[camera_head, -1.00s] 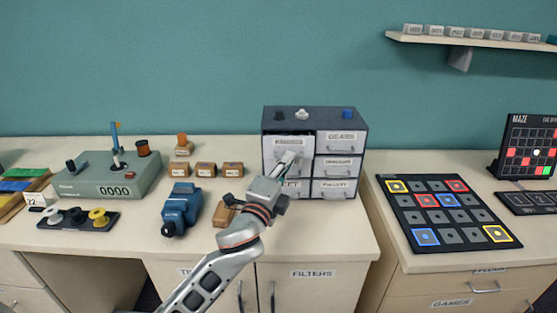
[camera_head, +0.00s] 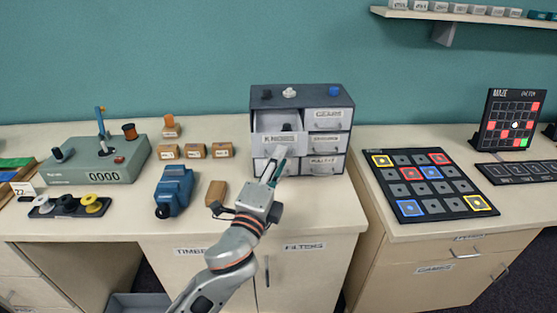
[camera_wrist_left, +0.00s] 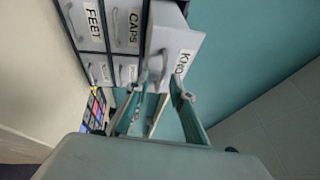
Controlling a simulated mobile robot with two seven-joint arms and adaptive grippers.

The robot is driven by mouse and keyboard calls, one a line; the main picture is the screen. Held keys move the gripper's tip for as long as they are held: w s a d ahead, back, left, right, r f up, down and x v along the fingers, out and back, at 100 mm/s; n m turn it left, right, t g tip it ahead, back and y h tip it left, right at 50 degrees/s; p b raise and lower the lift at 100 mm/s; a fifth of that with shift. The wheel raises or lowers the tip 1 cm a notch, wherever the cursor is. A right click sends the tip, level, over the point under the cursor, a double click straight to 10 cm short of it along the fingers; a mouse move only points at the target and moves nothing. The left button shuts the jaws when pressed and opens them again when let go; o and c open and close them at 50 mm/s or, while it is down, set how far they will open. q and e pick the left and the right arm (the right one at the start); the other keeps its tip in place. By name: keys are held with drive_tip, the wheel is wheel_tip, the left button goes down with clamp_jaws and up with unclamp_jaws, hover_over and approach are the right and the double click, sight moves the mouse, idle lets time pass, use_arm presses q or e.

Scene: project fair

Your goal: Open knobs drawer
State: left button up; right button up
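The knobs drawer (camera_head: 279,138) is the top left drawer of the dark grey cabinet (camera_head: 262,110). It stands pulled out, and a dark item (camera_head: 286,127) shows inside it. In the left wrist view its labelled front (camera_wrist_left: 178,48) sticks out past the neighbouring drawers, with the handle (camera_wrist_left: 156,68) near the fingertips. My left gripper (camera_head: 271,170) is just in front of and below the drawer front. In the left wrist view its fingers (camera_wrist_left: 158,92) are spread apart with nothing clearly between them. My right gripper is not in view.
Three knobs (camera_head: 290,93) sit on the cabinet top. A blue device (camera_head: 174,190) and a brown block (camera_head: 216,193) lie on the counter left of my arm. A black board with coloured squares (camera_head: 425,185) lies on the right. The counter front right of my gripper is clear.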

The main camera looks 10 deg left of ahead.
use_arm(q)
drive_tip(key=shift+s, duration=0.15)
drive_tip(key=s+a+f, duration=0.1)
drive_tip(key=s+f, duration=0.1)
drive_tip(key=s, duration=0.9)
drive_tip(key=shift+s+a, duration=0.2)
drive_tip(key=shift+s, duration=0.05)
drive_tip(key=s+a+f+n+g, duration=0.2)
drive_tip(key=s+f+n+g, duration=0.1)
drive_tip(key=f, duration=0.8)
drive_tip(key=s+a+f+n+g, duration=0.2)
drive_tip(key=s+f+n, duration=0.3)
drive_tip(key=f, duration=0.7)
drive_tip(key=s+a+f+n+g, duration=0.2)
drive_tip(key=f+n, duration=0.5)
drive_tip(key=f, duration=0.5)
drive_tip(key=shift+s+f+n+g, duration=0.15)
drive_tip(key=shift+s+n+g, duration=0.25)
drive_tip(key=shift+s+g, duration=0.65)
